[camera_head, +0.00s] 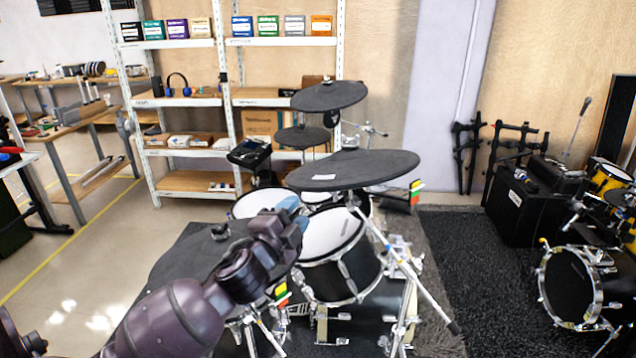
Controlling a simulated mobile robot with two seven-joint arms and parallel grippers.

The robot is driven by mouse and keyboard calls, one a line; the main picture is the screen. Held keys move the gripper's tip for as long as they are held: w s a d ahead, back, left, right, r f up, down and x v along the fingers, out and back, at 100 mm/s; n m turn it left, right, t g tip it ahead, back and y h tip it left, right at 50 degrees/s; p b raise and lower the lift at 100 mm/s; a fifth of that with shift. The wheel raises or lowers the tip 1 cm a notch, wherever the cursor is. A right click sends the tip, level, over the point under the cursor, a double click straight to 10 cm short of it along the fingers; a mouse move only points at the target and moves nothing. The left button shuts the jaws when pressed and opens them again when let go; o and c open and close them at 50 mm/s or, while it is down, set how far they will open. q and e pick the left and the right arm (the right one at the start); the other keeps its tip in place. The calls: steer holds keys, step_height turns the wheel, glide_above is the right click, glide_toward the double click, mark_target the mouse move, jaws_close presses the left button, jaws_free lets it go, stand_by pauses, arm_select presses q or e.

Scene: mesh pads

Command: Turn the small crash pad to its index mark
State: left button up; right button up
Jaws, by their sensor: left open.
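An electronic drum kit has several dark round cymbal pads. The smallest-looking pad (301,137) sits low at the back; a larger pad (328,96) is above it. A wide pad (375,165) with a small white label is at the middle right, and another dark pad (185,262) is at the lower left, partly behind my arm. I cannot tell for sure which is the small crash pad, and I see no clear index mark on the back pads. My left gripper (291,212) is open over the drums, in front of the wide pad, apparently holding nothing. My right gripper is out of view.
Coloured tags (414,192) hang by the wide pad's right edge, with similar tags (282,293) below my left gripper. White mesh drums (333,232) and chrome stands crowd the middle. A drum module (249,153) stands at the back left.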

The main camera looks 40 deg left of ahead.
mark_target(319, 180)
arm_select(q)
steer(key=w, duration=0.3)
steer(key=w+a+r, duration=0.1)
steer(key=w, duration=0.6)
steer(key=shift+w+a+r+p, duration=0.25)
steer(key=shift+w+r+p, duration=0.05)
steer(key=shift+r+p, duration=0.05)
steer(key=shift+c, duration=0.4)
jaws_close()
